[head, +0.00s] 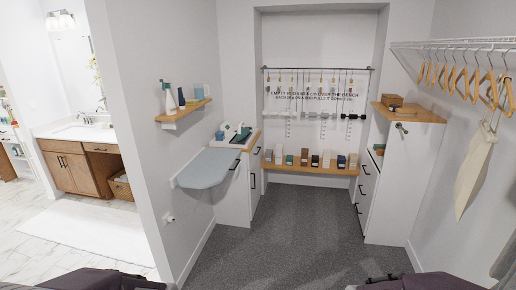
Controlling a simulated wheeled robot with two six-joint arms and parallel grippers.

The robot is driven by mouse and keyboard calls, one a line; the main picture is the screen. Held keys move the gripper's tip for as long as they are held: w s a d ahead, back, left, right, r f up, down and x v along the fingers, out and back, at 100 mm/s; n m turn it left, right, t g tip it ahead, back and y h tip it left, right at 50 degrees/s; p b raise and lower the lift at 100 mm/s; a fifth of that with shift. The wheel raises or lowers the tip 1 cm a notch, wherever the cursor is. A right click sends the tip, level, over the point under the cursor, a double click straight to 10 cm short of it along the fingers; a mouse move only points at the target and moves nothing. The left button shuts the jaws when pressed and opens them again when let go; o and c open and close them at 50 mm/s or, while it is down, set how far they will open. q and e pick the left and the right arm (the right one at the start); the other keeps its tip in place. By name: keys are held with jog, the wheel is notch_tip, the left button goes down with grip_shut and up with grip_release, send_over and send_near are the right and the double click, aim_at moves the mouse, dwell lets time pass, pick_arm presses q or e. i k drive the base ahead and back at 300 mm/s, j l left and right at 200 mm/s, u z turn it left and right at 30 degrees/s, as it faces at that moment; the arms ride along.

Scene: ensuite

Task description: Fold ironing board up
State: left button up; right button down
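The ironing board (207,168) is a grey-blue, rounded panel fixed to the left wall. It is folded down and lies flat, sticking out over the floor beside a white cabinet. Nothing rests on its surface. Neither gripper shows clearly; only dark parts, probably of my arms, show at the bottom left and bottom right edges, well apart from the board.
A wooden shelf (184,111) with bottles is on the wall above the board. A white drawer cabinet with a wooden top (410,115) stands right, near hanging wooden hangers (455,82). A low wooden bench (308,168) holds several small boxes. Grey carpet (295,225) is clear.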

aim_at(210, 168)
jog(key=i+j, duration=0.15)
jog(key=i, duration=0.55)
jog(key=i+j+u, duration=0.1)
jog(key=i, duration=0.65)
jog(key=i+j, duration=0.2)
jog(key=i, duration=0.5)
jog(key=i+j, duration=0.65)
jog(key=j, duration=0.2)
jog(key=k+u, duration=0.05)
